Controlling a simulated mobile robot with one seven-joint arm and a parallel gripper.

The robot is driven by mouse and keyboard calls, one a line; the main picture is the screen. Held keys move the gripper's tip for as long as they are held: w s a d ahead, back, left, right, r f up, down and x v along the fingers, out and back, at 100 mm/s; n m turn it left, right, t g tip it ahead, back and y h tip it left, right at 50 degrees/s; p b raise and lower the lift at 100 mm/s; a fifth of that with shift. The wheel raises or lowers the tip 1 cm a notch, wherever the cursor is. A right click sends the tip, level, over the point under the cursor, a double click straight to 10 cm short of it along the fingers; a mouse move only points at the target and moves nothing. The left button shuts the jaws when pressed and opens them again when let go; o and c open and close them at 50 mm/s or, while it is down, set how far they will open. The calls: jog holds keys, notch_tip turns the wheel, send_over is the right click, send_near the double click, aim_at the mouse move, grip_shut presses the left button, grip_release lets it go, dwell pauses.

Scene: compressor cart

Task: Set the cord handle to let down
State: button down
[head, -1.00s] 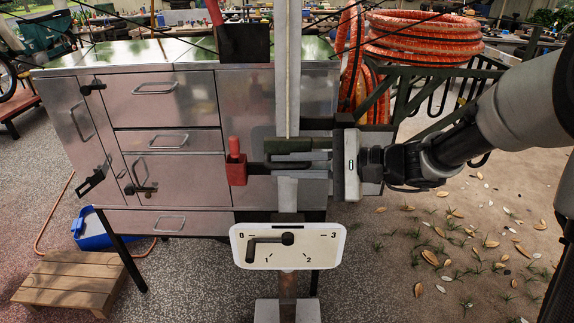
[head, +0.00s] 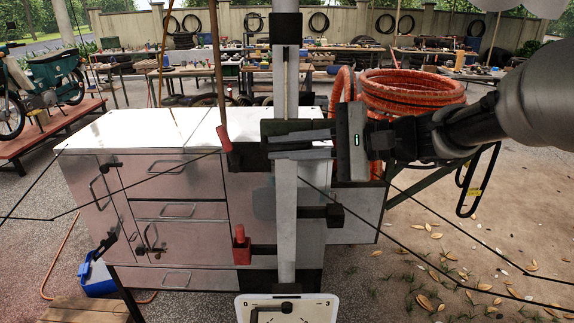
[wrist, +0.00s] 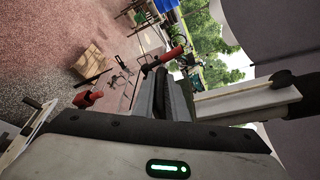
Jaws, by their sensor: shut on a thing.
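A pale upright post stands in the middle of the head view. A dark block with a red grip (head: 223,138) is at its upper left; I take this as the cord handle. The red grip also shows in the wrist view (wrist: 172,54), just past the fingers. My gripper (head: 270,146) reaches in from the right, level with the block, and is shut there. Its fingers cover the part between them, so the exact hold is hidden. A second red grip (head: 241,243) sits lower on a dark arm. A white dial panel (head: 325,308) is cut off at the bottom.
A metal cabinet (head: 110,136) stands behind the post. Orange hose coils (head: 410,90) are behind my gripper. Thin dark cords slope down to both sides. A small dark block (head: 335,213) sticks out right of the post. Open leafy ground (head: 440,270) lies at right.

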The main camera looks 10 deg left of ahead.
jog(key=r+p, duration=0.2)
jog(key=r, duration=0.2)
jog(key=r+p, duration=0.2)
jog(key=r, duration=0.3)
jog(key=shift+s+a, duration=0.1)
jog(key=shift+a, duration=0.1)
jog(key=shift+r, duration=0.15)
jog(key=c, duration=1.9)
grip_release()
jog(key=shift+c, duration=0.2)
jog(key=shift+o, duration=0.6)
jog(key=shift+a, duration=0.15)
jog(key=shift+d+f, duration=0.2)
jog(key=shift+d, duration=0.2)
jog(key=b+v, duration=0.1)
jog(key=v, duration=1.6)
